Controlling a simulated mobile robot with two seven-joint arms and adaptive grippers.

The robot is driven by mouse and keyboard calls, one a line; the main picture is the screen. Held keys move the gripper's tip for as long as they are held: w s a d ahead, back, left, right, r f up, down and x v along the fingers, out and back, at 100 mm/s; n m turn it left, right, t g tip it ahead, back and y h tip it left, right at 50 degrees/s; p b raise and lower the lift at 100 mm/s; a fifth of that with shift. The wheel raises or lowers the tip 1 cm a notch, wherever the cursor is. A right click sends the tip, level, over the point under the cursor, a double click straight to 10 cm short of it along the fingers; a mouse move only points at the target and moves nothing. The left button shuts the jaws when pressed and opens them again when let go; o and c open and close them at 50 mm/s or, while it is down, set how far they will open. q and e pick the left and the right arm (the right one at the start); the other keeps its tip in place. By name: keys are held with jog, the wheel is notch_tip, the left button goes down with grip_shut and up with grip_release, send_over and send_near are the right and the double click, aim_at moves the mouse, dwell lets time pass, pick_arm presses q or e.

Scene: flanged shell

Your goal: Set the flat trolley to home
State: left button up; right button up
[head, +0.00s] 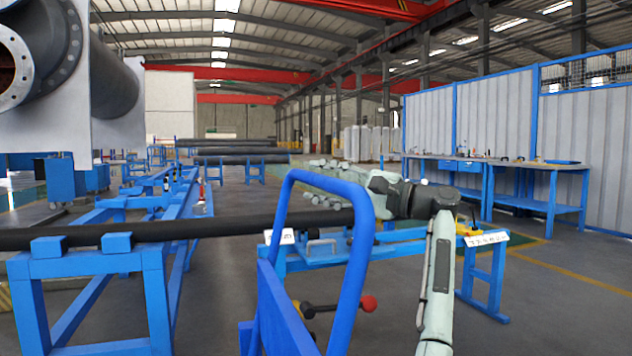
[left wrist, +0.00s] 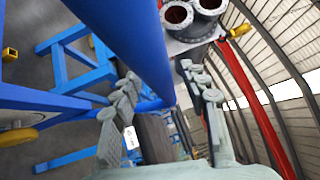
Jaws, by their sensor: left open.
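The flat trolley shows as a blue tubular push handle (head: 357,240) with a blue panel (head: 285,320) below it, close in front of me. Its deck and wheels are not clearly visible. My left gripper (head: 320,182) is behind the handle's upper bend in the head view, with its pale green fingers pointing left. In the left wrist view the open fingers (left wrist: 160,78) stand on either side of a thick blue tube (left wrist: 125,40), which looks like the handle. I cannot tell whether they touch it. My right gripper is not in view. No marked home place can be made out.
A long black pipe (head: 220,228) lies on blue stands (head: 90,265) at the left. A blue bench (head: 400,250) with labels stands behind the handle. A red-knobbed lever (head: 369,303) is low beside the handle. Workbenches (head: 520,168) line the right wall; floor at right is clear.

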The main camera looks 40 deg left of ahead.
pick_arm(q)
jog(key=shift+s+a+r, duration=0.1)
jog(key=shift+s+a, duration=0.05)
jog(key=shift+a, duration=0.45)
grip_shut()
